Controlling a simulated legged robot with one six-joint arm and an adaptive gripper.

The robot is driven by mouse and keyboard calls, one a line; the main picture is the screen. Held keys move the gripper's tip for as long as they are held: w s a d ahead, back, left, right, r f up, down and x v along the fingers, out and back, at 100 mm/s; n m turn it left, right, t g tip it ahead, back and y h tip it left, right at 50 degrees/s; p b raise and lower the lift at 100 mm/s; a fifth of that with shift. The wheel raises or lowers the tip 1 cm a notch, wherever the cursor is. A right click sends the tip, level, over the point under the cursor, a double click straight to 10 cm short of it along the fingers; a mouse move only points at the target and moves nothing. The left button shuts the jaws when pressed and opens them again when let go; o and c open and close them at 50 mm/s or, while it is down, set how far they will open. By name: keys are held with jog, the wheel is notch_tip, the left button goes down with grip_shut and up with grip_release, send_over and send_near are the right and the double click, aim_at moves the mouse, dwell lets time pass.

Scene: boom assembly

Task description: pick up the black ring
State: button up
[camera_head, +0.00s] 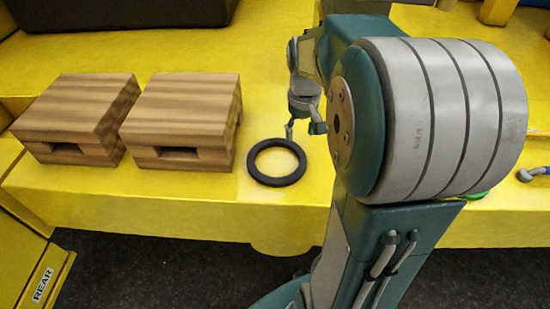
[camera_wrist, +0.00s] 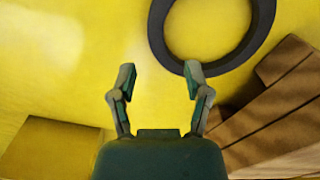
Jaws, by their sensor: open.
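The black ring (camera_head: 253,171) lies flat on the yellow surface, just right of the wooden blocks in the head view. In the wrist view the ring (camera_wrist: 158,37) is at the top, cut off by the frame edge. My gripper (camera_head: 304,129) is just beyond the ring in the head view, beside its upper right side. In the wrist view my gripper (camera_wrist: 160,72) is open with nothing between its fingers. The right fingertip overlaps the ring's lower edge in that view; I cannot tell whether they touch.
Two wooden blocks (camera_head: 78,108) (camera_head: 185,108) stand left of the ring; one wooden block (camera_wrist: 270,105) shows at right in the wrist view. A blue-grey hooked part (camera_head: 532,173) lies far right. A green object (camera_head: 478,195) is partly hidden by my arm. The yellow surface's front edge is near the ring.

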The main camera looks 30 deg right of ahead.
aim_at(301, 153)
notch_tip(301, 153, down, 7)
jog(key=shift+s+d+r, duration=0.15)
grip_shut()
